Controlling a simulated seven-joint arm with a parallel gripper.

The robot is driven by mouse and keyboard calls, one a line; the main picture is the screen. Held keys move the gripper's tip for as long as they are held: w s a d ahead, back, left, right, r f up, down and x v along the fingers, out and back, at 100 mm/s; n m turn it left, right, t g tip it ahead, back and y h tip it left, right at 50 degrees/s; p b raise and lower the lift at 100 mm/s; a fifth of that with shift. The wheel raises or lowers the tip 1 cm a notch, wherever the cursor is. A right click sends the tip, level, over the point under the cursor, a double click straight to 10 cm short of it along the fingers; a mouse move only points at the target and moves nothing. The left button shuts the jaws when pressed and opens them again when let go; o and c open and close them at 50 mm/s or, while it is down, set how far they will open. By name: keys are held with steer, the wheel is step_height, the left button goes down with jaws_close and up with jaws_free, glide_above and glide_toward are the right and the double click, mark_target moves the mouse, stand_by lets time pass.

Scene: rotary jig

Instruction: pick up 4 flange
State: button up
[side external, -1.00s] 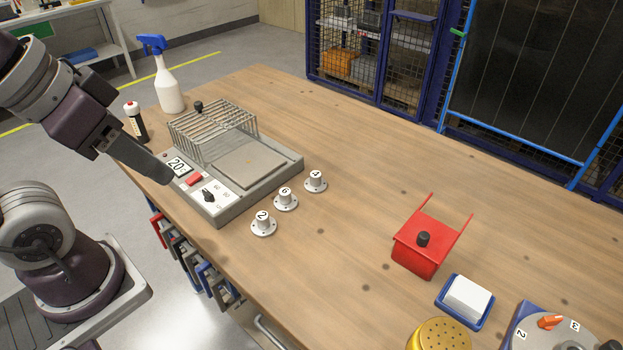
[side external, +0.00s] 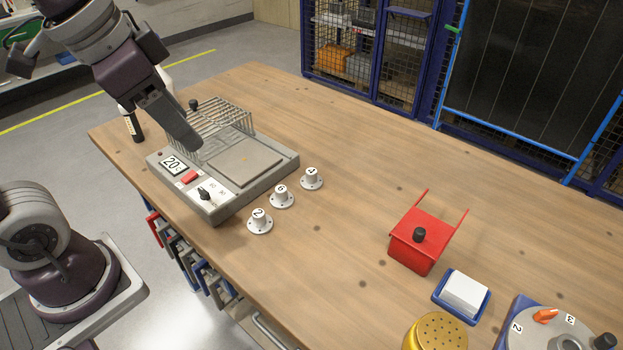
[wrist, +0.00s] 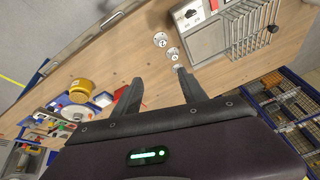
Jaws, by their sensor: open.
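The flange marked 4 (side external: 312,178) is a white, round-based part with a raised knob, upright on the wooden table. It is the farthest back of a row with the flange marked 6 (side external: 282,196) and the flange marked 2 (side external: 260,221). Flange 4 (wrist: 179,66) shows there just by the tip of the right finger, partly hidden.
Table between is clear.

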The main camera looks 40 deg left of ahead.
steer(key=w+f+m+g, duration=0.2)
steer(key=w+m, duration=0.3)
steer(key=w, duration=0.7)
steer(key=m+g, duration=0.3)
steer(key=m, duration=0.7)
glide_above(312, 171)
steer(key=s, duration=0.1)
steer(key=f, duration=1.9)
steer(key=shift+s+d+f, duration=0.1)
steer(key=shift+d+f, duration=0.05)
steer(key=shift+d, duration=0.2)
steer(key=f, duration=0.5)
steer(key=w+f, duration=0.1)
steer(key=f, duration=0.2)
steer(key=shift+a, duration=0.35)
jaws_close()
